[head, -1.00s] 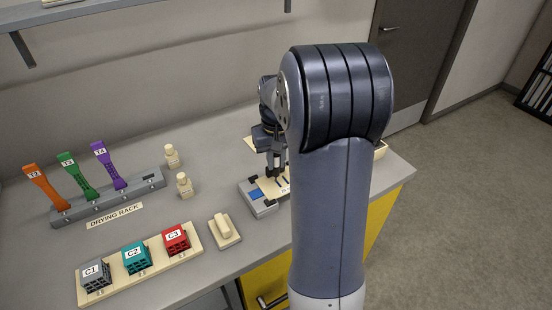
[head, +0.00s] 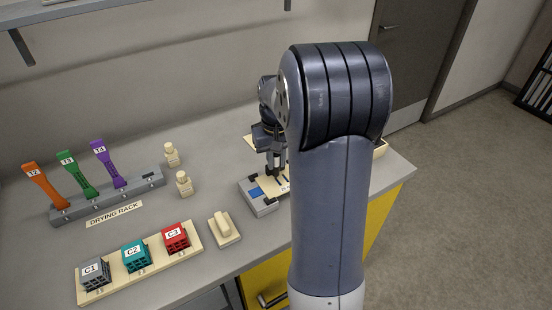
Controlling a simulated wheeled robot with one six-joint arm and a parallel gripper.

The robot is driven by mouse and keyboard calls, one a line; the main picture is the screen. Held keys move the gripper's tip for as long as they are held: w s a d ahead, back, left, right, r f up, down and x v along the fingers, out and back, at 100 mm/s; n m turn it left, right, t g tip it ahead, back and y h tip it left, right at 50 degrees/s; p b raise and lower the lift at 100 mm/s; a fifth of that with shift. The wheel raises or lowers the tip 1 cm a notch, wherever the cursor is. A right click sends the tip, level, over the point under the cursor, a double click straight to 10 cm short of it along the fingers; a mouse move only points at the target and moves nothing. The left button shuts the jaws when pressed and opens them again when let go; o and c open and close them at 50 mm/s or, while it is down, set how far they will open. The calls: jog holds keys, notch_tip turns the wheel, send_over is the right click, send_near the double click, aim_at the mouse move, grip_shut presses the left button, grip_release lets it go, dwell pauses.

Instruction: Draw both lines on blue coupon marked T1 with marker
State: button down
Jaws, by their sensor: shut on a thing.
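My gripper (head: 276,168) is small in the head view, just left of my arm. It points down, shut on a thin dark thing that looks like the marker, low over a pale board (head: 270,187). A small dark blue patch shows under the fingers and may be part of the blue coupon, but the T1 mark and any drawn lines cannot be made out. My own arm hides most of the board and whatever lies to its right.
A drying rack (head: 110,197) holds orange, green and purple coupons. A tray (head: 140,264) carries cubes C1, C2 and C3. Two bottles (head: 184,184) and a cream block (head: 224,228) stand between.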

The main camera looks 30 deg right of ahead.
jog(key=shift+f, duration=0.2)
jog(key=shift+s, duration=1)
dwell(1.2)
notch_tip(320, 180, up, 4)
jog(key=p, duration=0.3)
jog(key=shift+f, duration=0.2)
jog(key=shift+w, duration=0.15)
dwell(0.4)
